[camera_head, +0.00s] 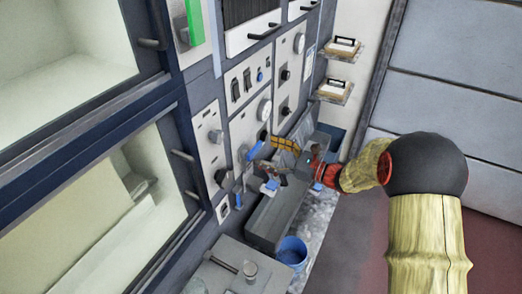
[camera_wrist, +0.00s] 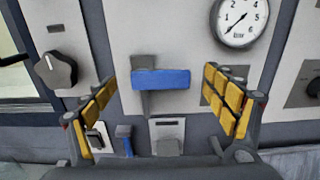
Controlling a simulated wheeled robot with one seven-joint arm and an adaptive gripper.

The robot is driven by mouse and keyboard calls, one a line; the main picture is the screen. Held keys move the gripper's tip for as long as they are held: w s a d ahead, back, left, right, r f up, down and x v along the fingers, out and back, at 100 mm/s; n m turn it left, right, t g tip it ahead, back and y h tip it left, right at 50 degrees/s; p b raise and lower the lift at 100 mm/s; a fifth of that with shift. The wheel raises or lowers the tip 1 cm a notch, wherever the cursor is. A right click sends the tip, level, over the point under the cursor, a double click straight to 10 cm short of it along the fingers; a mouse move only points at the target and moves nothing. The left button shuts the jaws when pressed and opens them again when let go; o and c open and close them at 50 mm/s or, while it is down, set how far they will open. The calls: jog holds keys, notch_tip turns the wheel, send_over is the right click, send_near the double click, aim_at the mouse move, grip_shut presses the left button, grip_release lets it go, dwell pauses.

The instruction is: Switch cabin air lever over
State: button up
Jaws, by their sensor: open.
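A lever with a blue bar handle (camera_wrist: 162,79) sits on a grey mount on the white panel, in the middle of the wrist view. The handle lies level, and I cannot read any label on it. In the head view a blue handle (camera_head: 255,150) shows on the panel just left of my gripper (camera_head: 268,160). In the wrist view my gripper (camera_wrist: 160,84) is open, with yellow-padded fingers on the left and right of the handle. Both fingers look apart from it, and nothing is held.
A round gauge (camera_wrist: 239,22) is at upper right and a black knob (camera_wrist: 56,69) at left. A smaller blue lever (camera_wrist: 124,139) and a grey switch (camera_wrist: 168,138) sit below. In the head view, a grey trough (camera_head: 268,222) and blue bucket (camera_head: 292,251) stand below the panel.

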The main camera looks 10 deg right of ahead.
aim_at(254, 150)
jog(key=shift+x, duration=1.2)
jog(key=shift+c, duration=1.1)
jog(key=c, duration=1.5)
